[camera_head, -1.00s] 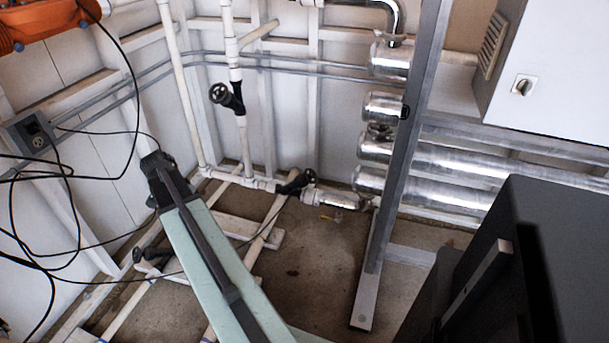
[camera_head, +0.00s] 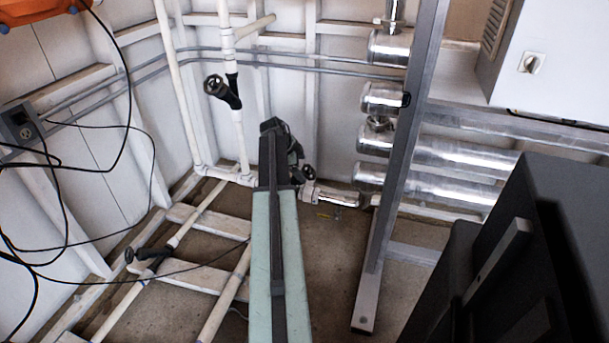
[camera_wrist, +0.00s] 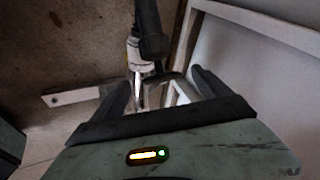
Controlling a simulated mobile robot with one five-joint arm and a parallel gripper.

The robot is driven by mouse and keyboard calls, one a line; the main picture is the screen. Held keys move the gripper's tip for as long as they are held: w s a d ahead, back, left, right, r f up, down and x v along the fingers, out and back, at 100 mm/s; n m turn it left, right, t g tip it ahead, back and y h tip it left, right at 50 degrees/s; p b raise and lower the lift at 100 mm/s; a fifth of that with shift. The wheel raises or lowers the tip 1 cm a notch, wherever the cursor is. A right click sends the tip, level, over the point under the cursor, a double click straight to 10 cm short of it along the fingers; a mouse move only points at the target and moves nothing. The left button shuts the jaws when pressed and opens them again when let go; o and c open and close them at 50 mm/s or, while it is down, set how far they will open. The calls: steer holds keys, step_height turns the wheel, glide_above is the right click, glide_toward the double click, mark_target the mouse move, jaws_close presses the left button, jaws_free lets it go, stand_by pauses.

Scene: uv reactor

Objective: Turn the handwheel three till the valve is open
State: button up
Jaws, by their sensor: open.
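Three dark handwheels show in the head view: one on the upright white pipe (camera_head: 214,85), one low by the floor pipes on the left (camera_head: 131,256), and one at the pipe corner near the silver end (camera_head: 309,173). No number shows, so I cannot tell which is three. My gripper (camera_head: 282,135) appears just left of the corner handwheel and partly hides its valve. In the wrist view my gripper (camera_wrist: 160,80) has its dark fingers apart, with nothing gripped. A black valve part (camera_wrist: 150,32) and white pipe fitting (camera_wrist: 137,58) show beyond the fingers.
A grey metal post (camera_head: 400,180) and silver reactor tubes (camera_head: 430,185) stand to the right. A dark cabinet (camera_head: 550,240) fills the lower right. Black cables (camera_head: 75,235) hang at the left. Bare floor (camera_head: 335,270) lies between arm and post.

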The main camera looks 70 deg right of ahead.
mark_target(303, 168)
steer(key=b+x, duration=0.1)
steer(key=x, duration=0.2)
steer(key=shift+f+b, duration=0.2)
steer(key=shift+b, duration=0.1)
steer(key=shift+r, duration=0.1)
